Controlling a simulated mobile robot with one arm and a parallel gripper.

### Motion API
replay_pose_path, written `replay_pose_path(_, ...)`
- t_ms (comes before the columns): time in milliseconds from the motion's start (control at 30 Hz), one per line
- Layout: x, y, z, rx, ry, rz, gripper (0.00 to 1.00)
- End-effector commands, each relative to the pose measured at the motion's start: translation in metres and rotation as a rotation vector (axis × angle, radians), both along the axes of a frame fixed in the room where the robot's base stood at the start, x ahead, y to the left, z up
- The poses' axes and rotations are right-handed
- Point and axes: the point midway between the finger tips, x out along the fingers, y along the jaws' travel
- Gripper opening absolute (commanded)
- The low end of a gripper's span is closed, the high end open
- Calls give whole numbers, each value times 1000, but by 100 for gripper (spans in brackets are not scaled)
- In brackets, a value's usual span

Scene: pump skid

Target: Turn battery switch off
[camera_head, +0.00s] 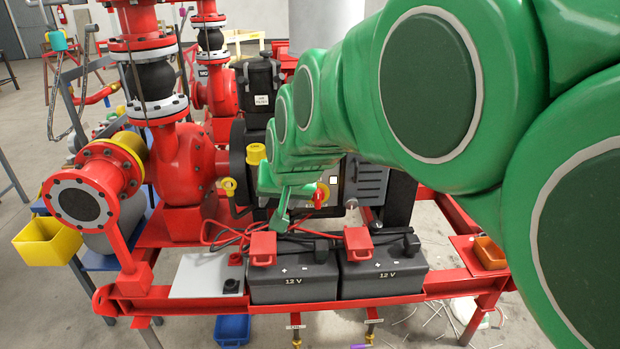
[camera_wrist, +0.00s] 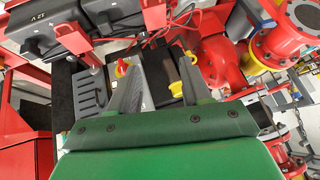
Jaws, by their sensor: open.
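The battery switch (camera_head: 321,195) has a red handle on a yellow base. It is on the engine side, behind the two batteries. My gripper (camera_head: 280,218) is green and open, to the left of the switch in the head view. In the wrist view my gripper (camera_wrist: 158,62) has its fingers spread with nothing held between them. I cannot tell whether a finger touches the switch.
Two black 12 V batteries (camera_head: 295,284) with red terminal covers stand on the red skid frame (camera_head: 135,305). Red and black cables run behind them. A yellow cap (camera_head: 255,153) and a yellow ring handle (camera_head: 229,186) are left of my arm. A grey louvred panel (camera_head: 370,182) is right of the switch.

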Motion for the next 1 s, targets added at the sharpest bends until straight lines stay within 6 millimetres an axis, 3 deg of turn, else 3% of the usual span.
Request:
replay_pose_path(367,80,-10,-48,-3,-142,-122,48)
replay_pose_path(700,158,-39,-106,-32,-340,-238,48)
replay_pose_path(1000,205,-69,-151,-71,-530,-291,48)
